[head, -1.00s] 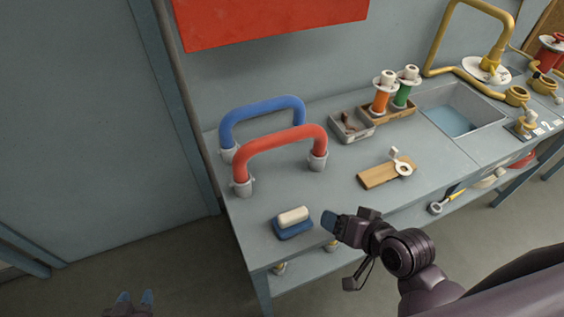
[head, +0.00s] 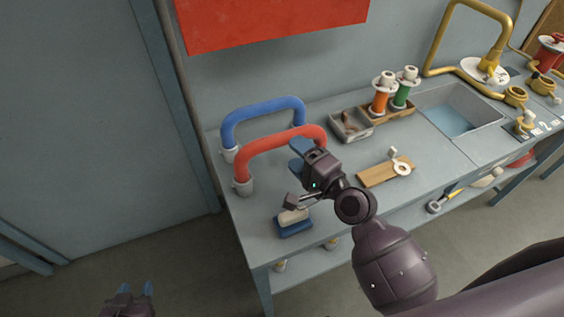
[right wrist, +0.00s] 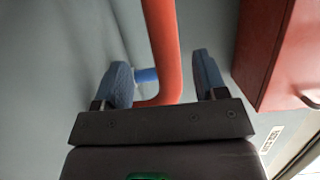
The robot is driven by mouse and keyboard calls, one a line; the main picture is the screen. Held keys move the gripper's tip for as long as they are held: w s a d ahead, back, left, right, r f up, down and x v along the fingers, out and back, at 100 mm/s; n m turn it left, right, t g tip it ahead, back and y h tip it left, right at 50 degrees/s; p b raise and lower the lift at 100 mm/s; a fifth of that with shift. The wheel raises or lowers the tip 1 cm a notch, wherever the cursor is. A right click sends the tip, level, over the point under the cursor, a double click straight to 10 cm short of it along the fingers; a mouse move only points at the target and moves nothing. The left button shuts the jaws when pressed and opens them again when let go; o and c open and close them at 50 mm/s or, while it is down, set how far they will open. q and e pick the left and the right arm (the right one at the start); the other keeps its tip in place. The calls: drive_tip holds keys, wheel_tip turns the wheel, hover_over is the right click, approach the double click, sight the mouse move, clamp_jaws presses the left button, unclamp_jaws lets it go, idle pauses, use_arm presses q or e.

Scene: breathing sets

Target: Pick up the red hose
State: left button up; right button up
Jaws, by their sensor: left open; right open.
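The red hose (head: 268,143) is an arch on the bench top, its left end in a grey collar; my right gripper hides its right end in the head view. My right gripper (head: 298,156) is open at the right side of the arch. In the right wrist view, the red hose (right wrist: 163,45) passes between the two open blue fingers of my right gripper (right wrist: 162,80), with gaps on both sides. My left gripper (head: 135,290) is open and empty, low at the left, away from the bench.
A blue hose (head: 262,107) arches close behind the red one and shows in the right wrist view (right wrist: 146,75). A blue block with a cream top (head: 293,224) lies in front. A grey tray (head: 350,127) and a wooden board (head: 380,175) lie to the right. A red cabinet (head: 270,20) hangs above.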

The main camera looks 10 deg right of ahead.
sight(282, 139)
drive_tip(key=shift+r+p+x, duration=0.15)
drive_tip(key=shift+p+x, duration=0.05)
drive_tip(key=shift+x, duration=1.25)
drive_tip(key=shift+r+p+x, duration=0.15)
drive_tip(key=shift+x, duration=1.35)
drive_tip(key=shift+d, duration=0.15)
clamp_jaws()
